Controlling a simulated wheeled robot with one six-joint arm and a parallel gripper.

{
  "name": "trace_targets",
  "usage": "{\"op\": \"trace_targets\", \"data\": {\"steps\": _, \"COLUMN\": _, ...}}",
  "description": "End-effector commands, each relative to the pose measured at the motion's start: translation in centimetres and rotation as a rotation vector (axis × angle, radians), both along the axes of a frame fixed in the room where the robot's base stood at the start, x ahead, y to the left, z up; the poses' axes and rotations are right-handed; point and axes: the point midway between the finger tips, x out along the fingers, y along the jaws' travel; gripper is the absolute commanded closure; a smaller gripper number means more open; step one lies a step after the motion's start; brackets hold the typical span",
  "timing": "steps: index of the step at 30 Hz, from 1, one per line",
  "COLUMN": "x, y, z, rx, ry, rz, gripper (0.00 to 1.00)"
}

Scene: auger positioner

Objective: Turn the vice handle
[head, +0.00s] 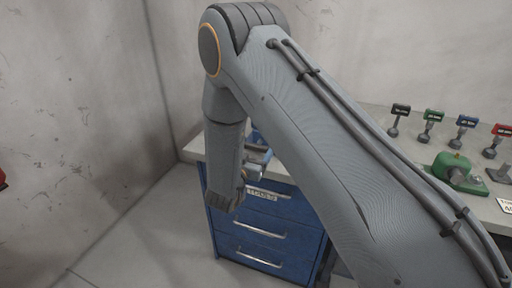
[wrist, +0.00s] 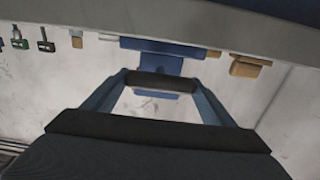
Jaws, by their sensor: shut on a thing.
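The blue vice (wrist: 160,64) is at the top middle of the wrist view, at the bench edge. In the head view only a small blue part of the vice (head: 257,138) shows beside my forearm. My fingers and the handle are mostly hidden there.
The bench (head: 390,122) has a blue drawer cabinet (head: 265,228) beneath it. On the bench at right stand a green object (head: 452,168) and several small tools with coloured tags. Grey walls close off the left and back. The floor at left is clear.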

Motion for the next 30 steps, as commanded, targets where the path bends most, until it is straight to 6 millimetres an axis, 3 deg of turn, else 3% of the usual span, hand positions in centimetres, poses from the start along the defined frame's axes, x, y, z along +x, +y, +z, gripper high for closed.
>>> {"op": "trace_targets", "data": {"steps": 11, "x": 0.03, "y": -0.04, "z": -0.12, "rx": 0.140, "ry": -0.051, "rz": 0.001, "gripper": 0.44}}
{"op": "trace_targets", "data": {"steps": 30, "x": -0.06, "y": -0.32, "z": -0.24, "rx": 0.620, "ry": -0.225, "rz": 0.000, "gripper": 0.44}}
